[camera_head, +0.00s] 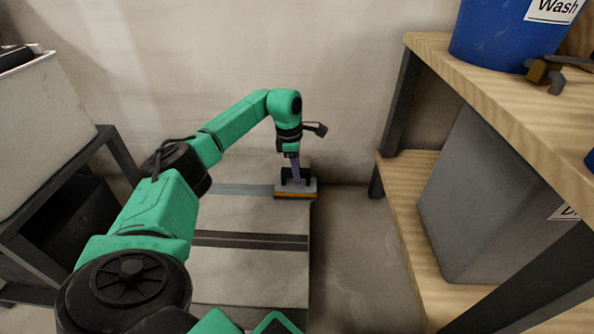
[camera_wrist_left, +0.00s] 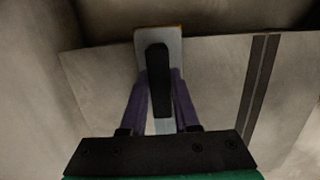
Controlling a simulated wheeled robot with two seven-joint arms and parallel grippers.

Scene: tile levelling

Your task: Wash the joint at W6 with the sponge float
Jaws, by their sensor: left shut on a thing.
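My left gripper (camera_head: 294,168) is shut on the dark handle of the sponge float (camera_head: 296,191). The float has a pale grey plate with an orange-brown layer beneath it. It sits at the far right end of a joint (camera_head: 243,189) between pale tiles (camera_head: 250,212), near the tiles' right edge. In the left wrist view the two purple fingers flank the black handle of the float (camera_wrist_left: 157,60). I cannot tell whether the sponge touches the tile. No W6 label is readable. My right gripper is not in view.
A second dark joint (camera_head: 250,240) crosses the tiles nearer to me. A wooden shelf (camera_head: 425,45) on the right bears a blue bucket labelled Wash (camera_head: 490,35), with a grey bin (camera_head: 475,205) below. A pale container (camera_head: 45,130) stands on a dark frame at left. Bare floor (camera_head: 350,250) lies right of the tiles.

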